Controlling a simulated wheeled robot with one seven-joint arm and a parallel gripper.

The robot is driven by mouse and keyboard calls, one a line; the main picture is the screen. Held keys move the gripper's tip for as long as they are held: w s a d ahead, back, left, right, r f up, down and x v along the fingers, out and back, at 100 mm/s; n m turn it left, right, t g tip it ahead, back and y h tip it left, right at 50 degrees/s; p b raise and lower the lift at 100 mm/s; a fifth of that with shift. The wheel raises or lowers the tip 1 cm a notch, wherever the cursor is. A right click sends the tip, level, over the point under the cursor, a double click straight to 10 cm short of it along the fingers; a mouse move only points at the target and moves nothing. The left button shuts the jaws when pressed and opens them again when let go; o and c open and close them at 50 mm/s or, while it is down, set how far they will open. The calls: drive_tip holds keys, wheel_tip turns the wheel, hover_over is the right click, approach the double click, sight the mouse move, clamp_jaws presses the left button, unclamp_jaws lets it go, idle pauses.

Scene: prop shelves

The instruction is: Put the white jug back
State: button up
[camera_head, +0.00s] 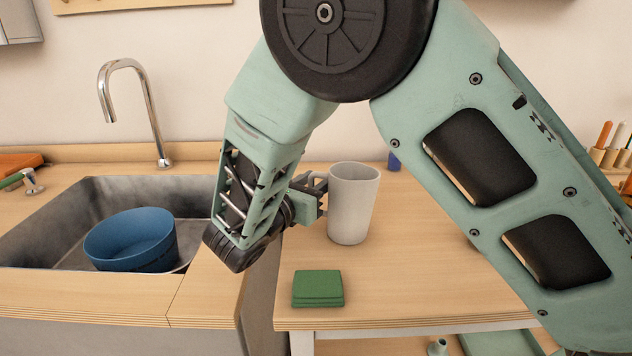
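The white jug (352,205) is upright over the wooden worktop, right of the sink, with its handle on its left side. I cannot tell for sure whether its base touches the wood. My gripper (312,196) reaches in from the left, level with the handle. Its fingers are at the handle, small and partly hidden, so I cannot tell whether they are closed on it.
The sink (62,213) holds a blue bowl (131,240), with a tap (137,103) behind. A small blue object (394,161) stands behind the jug. My arm covers much of the right side.

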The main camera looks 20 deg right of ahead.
drive_tip(key=v, duration=1.1)
drive_tip(key=shift+s+a, duration=0.1)
drive_tip(key=shift+s, duration=0.05)
drive_tip(key=shift+r, duration=0.1)
drive_tip(key=s+d+r+m+g+y+p, duration=0.1)
drive_tip(key=s+d+m+g+y+p, duration=0.4)
drive_tip(key=s+d+m+g, duration=0.4)
drive_tip(key=s+a+r+m+g+y+p, duration=0.1)
drive_tip(key=s+a+r+m+y+p, duration=0.1)
drive_tip(key=s, duration=0.5)
drive_tip(key=s+a+r+m+g+y+p, duration=0.1)
drive_tip(key=s+a+r+m+y+p, duration=0.1)
drive_tip(key=s+r+m+y+p, duration=0.2)
drive_tip(key=shift+s+a+r+m+y, duration=0.25)
drive_tip(key=shift+s+m+y, duration=1.25)
drive_tip(key=shift+s+y, duration=0.5)
